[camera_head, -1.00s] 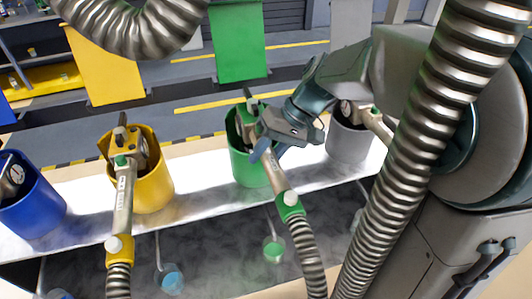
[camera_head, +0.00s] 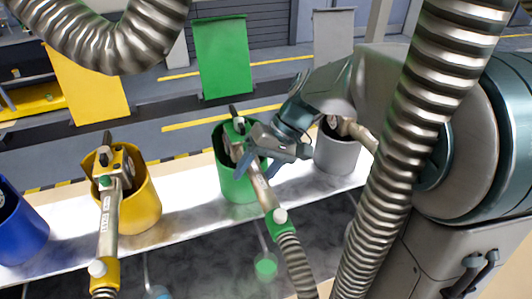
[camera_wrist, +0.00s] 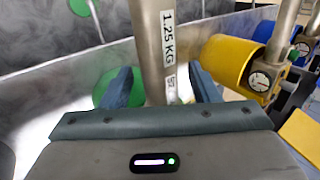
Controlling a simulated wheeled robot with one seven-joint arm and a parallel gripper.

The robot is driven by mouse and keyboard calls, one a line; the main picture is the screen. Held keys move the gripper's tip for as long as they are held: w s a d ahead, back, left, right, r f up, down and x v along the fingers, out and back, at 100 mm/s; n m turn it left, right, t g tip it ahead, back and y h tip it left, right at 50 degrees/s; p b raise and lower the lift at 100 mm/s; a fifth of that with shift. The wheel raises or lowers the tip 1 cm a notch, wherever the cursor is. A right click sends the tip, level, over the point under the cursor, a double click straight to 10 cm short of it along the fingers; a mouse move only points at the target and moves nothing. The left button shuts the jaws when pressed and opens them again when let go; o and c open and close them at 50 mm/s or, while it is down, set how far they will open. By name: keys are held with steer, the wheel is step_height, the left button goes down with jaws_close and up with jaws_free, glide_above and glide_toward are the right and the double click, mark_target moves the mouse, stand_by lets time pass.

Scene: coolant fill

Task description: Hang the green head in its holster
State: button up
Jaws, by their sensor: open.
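The green head (camera_head: 237,132) sits with its nose inside the green holster (camera_head: 238,185), a bucket on the white bench edge. Its grey metal tube slants down out of the holster to a green collar (camera_head: 275,217) and a ribbed hose. My gripper (camera_head: 261,166) is open, with its two blue fingers on either side of the tube. In the wrist view the tube (camera_wrist: 152,45), labelled "1.25 KG", passes between my spread fingers (camera_wrist: 163,90), with gaps showing beside it. How deep the nose sits is hidden.
A yellow head stands in the yellow holster (camera_head: 145,212) on the left, with the blue holster (camera_head: 20,228) beyond it. A grey holster (camera_head: 336,155) stands close on the right, partly behind my arm. A thick ribbed hose (camera_head: 400,160) crosses in front of my arm.

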steer(key=v, duration=1.3)
steer(key=shift+r, duration=0.2)
steer(key=shift+s+f, duration=0.1)
steer(key=s+d+f+m+t+h, duration=0.3)
steer(key=s+d+f+t+h, duration=0.2)
steer(key=s+f, duration=0.8)
steer(key=shift+d+h, duration=0.8)
steer(key=shift+d, duration=0.15)
